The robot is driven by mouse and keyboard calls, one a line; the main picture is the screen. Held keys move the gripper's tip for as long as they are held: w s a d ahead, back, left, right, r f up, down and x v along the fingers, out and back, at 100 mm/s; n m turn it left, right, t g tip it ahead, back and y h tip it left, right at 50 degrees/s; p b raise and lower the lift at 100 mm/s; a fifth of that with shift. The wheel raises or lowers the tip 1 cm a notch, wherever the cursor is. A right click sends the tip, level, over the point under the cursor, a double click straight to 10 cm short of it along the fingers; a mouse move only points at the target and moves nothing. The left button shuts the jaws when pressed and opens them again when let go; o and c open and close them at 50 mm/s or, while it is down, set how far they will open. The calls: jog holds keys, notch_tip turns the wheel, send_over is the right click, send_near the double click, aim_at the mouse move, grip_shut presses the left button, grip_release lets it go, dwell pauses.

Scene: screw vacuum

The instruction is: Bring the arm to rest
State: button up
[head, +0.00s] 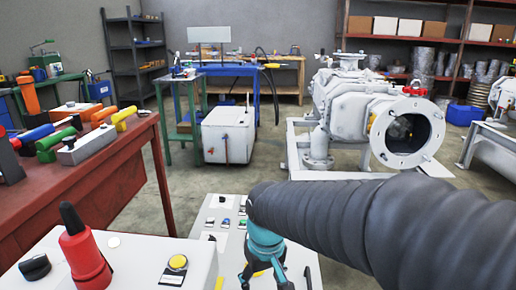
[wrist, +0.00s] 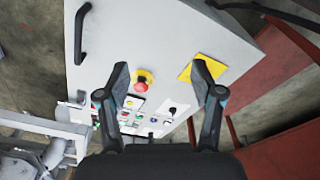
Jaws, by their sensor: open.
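My arm, in a dark ribbed sleeve, reaches in from the right of the head view and bends down at a teal joint. My gripper (head: 262,279) is partly cut off at the bottom of that view, over the grey control panel (head: 207,208). In the wrist view my gripper (wrist: 164,80) has its two dark fingers spread wide with nothing between them. Beyond the fingers is the panel face (wrist: 160,35) with a red emergency button (wrist: 144,78) on a yellow ring, a yellow plate (wrist: 203,69) and several small buttons and switches. I cannot tell the exact gap to the panel.
A large grey vacuum pump (head: 352,105) stands on the floor behind my arm. A red table (head: 95,190) with coloured tools is at the left. Open floor (head: 180,180) lies between.

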jog(key=s+d+r+m+t, duration=0.2)
jog(key=s+d+r, duration=0.1)
jog(key=s+d, duration=0.2)
jog(key=s+d+r+m+t, duration=0.2)
jog(key=s+d, duration=0.4)
jog(key=d, duration=0.3)
jog(key=shift+d+r+m+h, duration=0.3)
jog(key=shift+d+r+m, duration=0.1)
jog(key=shift+r, duration=0.2)
dwell(0.7)
